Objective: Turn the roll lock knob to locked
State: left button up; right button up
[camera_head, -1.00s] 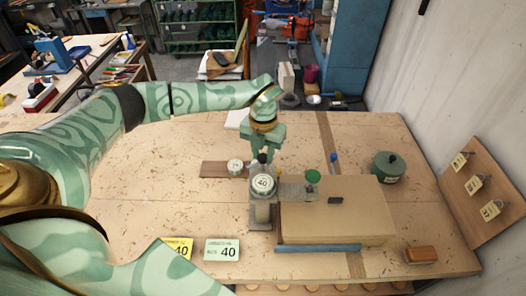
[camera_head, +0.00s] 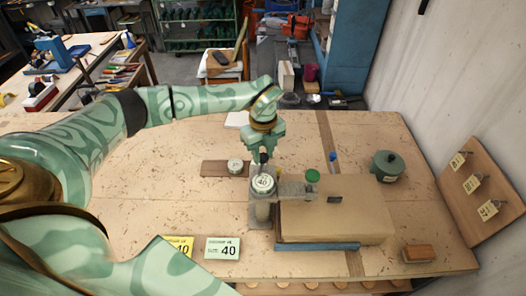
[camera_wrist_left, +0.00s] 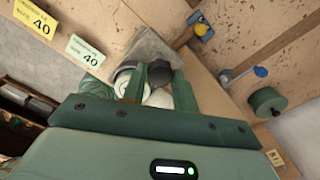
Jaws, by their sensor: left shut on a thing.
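A dark knob (camera_wrist_left: 160,73) sits between the fingers of my left gripper (camera_wrist_left: 159,86) in the left wrist view. My left gripper is shut on this knob. In the head view, my left gripper (camera_head: 264,152) comes down from above at the back of a grey metal fixture (camera_head: 260,211). A green knob (camera_head: 312,175) stands on the fixture's arm to the right, apart from the gripper. I cannot read any lock marking. My right gripper is not in view.
A tan block (camera_head: 335,219) lies right of the fixture, with a blue bar (camera_head: 318,247) along its front. A green lidded pot (camera_head: 387,165) stands behind right. A yellow card (camera_head: 178,246) and a pale green card (camera_head: 222,247) lie front left. The table's left part is clear.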

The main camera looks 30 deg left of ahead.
aim_at(263, 156)
pick_arm(q)
jog(key=shift+r+n, duration=0.1)
jog(key=shift+n, duration=1.5)
jog(key=o, duration=1)
jog(key=shift+c, duration=0.2)
notch_tip(263, 156, up, 16)
jog(key=b, duration=0.2)
jog(key=shift+r, duration=0.15)
